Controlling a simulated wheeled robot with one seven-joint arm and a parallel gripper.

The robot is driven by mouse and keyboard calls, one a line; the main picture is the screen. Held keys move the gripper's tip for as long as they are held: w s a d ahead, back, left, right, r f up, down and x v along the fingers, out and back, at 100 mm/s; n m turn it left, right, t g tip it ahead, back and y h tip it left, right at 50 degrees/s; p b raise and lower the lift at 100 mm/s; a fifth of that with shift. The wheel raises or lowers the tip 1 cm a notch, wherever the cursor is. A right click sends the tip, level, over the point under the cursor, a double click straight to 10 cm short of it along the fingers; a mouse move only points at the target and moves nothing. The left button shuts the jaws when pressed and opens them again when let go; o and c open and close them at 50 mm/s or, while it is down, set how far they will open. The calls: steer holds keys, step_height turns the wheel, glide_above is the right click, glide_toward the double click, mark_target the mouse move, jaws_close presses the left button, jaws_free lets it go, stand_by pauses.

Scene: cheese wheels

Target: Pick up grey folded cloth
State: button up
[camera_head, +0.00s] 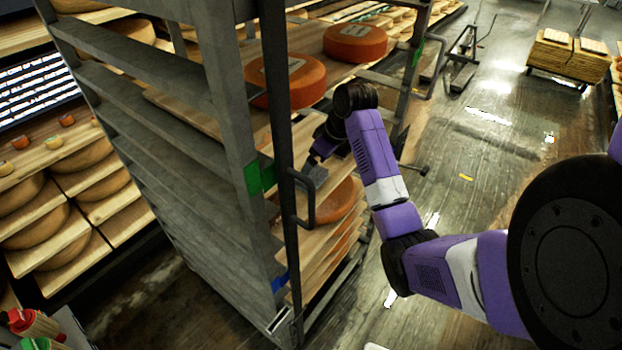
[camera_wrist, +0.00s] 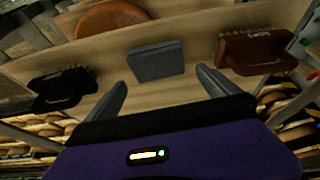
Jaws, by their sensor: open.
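The grey folded cloth (camera_wrist: 157,62) lies flat on a wooden shelf board in the wrist view, a little beyond my fingertips. In the head view the grey cloth (camera_head: 316,174) shows small on the rack shelf, beside my gripper. My gripper (camera_wrist: 166,84) is open, with its two fingers apart and nothing between them. The cloth is in line with the gap between the fingers. In the head view my gripper (camera_head: 318,158) reaches into the rack and its fingers are partly hidden by the wrist.
A dark brush (camera_wrist: 62,88) lies left of the cloth and a brown brush (camera_wrist: 256,50) lies right. A cheese wheel (camera_wrist: 112,17) sits behind. The metal rack's upright (camera_head: 277,120) and handle (camera_head: 306,200) stand close to my arm. Orange cheese wheels (camera_head: 287,80) sit on the shelf above.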

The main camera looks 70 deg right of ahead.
mark_target(312, 174)
steer(key=shift+p+x, duration=0.35)
steer(key=shift+x, duration=2.3)
steer(key=shift+s+d, duration=0.1)
steer(key=shift+d, duration=0.05)
steer(key=c, duration=1.1)
steer(key=shift+r, duration=0.15)
steer(key=shift+r, duration=0.55)
step_height(312, 174, up, 2)
steer(key=shift+r+b, duration=0.2)
steer(key=shift+b, duration=0.2)
steer(key=s+a, duration=0.1)
steer(key=s, duration=0.5)
steer(key=s+a, duration=0.1)
steer(key=s, duration=0.4)
steer(key=s+a+b, duration=0.1)
steer(key=s, duration=0.5)
steer(key=shift+s+a+f, duration=0.15)
steer(key=shift+s+a, duration=0.2)
